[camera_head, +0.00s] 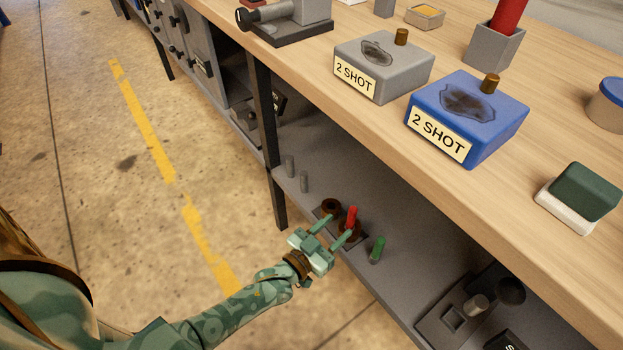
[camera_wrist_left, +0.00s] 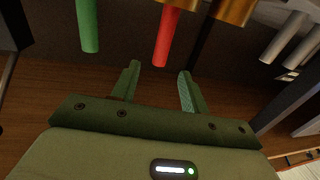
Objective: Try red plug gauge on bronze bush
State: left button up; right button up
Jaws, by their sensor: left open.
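The red plug gauge (camera_head: 351,217) shows on the lower shelf, and in the left wrist view (camera_wrist_left: 166,38) it points between my fingers. Two bronze bushes are close by: one (camera_head: 330,205) to its left, and one (camera_head: 346,235) at its lower end, partly hidden by my finger. They also show at the top of the left wrist view (camera_wrist_left: 234,9). I cannot tell whether the red gauge sits in the nearer bush or beside it. My left gripper (camera_head: 340,228) is open and empty, its fingers reaching toward the red gauge, apart from it in the left wrist view (camera_wrist_left: 159,71). My right gripper is out of view.
A green plug gauge (camera_head: 377,249) stands right of the red one. Two grey pins (camera_head: 304,181) stand to the left. The tabletop edge overhangs the shelf, and a dark leg (camera_head: 268,150) stands at left. Grey (camera_head: 385,85) and blue (camera_head: 480,150) "2 SHOT" blocks sit above.

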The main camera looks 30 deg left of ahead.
pick_arm(q)
jog(key=s+a+p, duration=0.1)
jog(key=s, duration=0.6)
jog(key=shift+a, duration=0.15)
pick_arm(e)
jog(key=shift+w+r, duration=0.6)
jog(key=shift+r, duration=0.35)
